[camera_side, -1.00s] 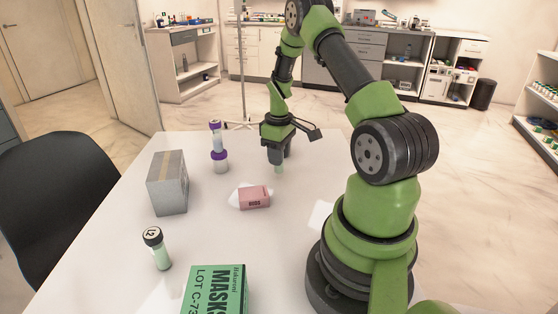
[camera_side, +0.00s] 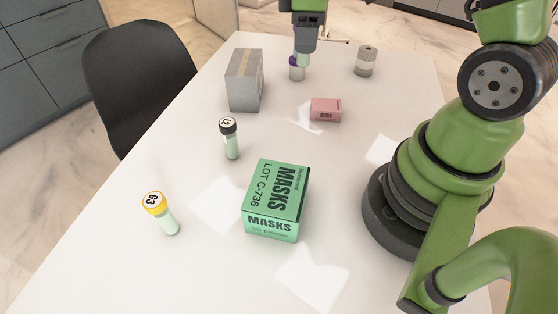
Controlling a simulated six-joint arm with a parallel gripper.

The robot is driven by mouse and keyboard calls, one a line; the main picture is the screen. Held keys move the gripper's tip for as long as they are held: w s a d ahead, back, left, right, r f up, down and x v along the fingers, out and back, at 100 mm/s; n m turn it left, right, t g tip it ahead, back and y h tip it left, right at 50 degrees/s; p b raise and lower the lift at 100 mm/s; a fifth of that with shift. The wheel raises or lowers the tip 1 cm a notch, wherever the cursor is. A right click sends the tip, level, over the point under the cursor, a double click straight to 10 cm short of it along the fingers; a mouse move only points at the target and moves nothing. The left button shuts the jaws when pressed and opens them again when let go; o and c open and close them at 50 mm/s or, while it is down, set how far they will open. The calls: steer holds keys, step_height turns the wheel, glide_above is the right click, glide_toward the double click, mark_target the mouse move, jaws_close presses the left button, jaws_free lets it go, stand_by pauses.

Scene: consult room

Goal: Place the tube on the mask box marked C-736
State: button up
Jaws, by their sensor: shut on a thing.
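My gripper (camera_side: 304,54) is at the top of the side view, above the far part of the table. The mask box (camera_side: 275,200) is green with black print, "MASKS" and "LOT C-736". It lies flat on the near middle of the table, with its top bare. My gripper is well beyond the box and apart from it.
A black-capped tube (camera_side: 231,140) and a yellow-capped tube (camera_side: 162,214) stand left of the mask box.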

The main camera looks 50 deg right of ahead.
steer(key=s+a+r+n, duration=0.25)
steer(key=a+n, duration=0.35)
steer(key=a, duration=0.7)
steer(key=n, duration=0.7)
glide_toward(278, 186)
step_height(278, 186, down, 4)
steer(key=shift+r, duration=0.15)
steer(key=o, duration=0.9)
